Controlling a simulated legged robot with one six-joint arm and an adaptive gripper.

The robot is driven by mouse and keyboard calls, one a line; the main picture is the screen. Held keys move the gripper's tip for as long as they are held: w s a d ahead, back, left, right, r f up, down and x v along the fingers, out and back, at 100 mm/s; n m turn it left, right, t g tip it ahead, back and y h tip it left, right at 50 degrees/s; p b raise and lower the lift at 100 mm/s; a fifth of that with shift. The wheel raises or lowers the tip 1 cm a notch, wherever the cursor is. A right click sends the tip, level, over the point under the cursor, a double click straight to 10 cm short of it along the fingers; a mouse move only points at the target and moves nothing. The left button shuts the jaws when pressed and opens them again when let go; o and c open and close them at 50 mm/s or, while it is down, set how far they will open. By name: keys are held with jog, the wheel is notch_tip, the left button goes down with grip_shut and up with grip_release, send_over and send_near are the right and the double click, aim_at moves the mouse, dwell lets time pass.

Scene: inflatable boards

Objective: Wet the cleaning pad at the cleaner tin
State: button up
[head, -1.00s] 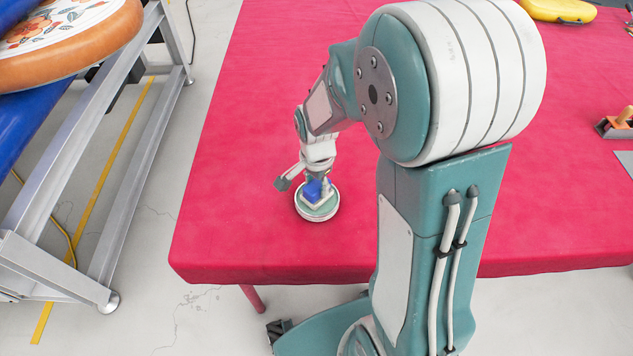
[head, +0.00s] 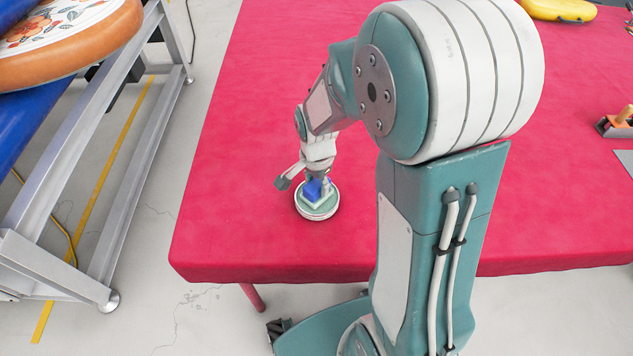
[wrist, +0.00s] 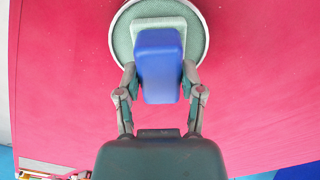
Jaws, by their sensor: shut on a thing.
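The cleaning pad has a blue grip block (wrist: 160,66) over a pale square base (wrist: 124,42); the blue part also shows in the head view (head: 314,190). My gripper (wrist: 160,80) is shut on the blue block, one finger on each side. The cleaner tin (wrist: 203,16) is a round, shallow tin with a pale rim and greenish top, standing on the red table; it also shows in the head view (head: 317,213). The pad is over the tin's top. Whether its underside touches the surface is hidden.
The red table (head: 240,130) is clear around the tin. A hand tool with an orange handle (head: 624,117) lies at the far right, and a yellow item (head: 558,9) at the back. A metal rack (head: 130,170) with boards stands left of the table.

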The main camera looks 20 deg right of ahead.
aim_at(317, 184)
jog(key=shift+r, duration=3.45)
jog(key=shift+s, duration=0.1)
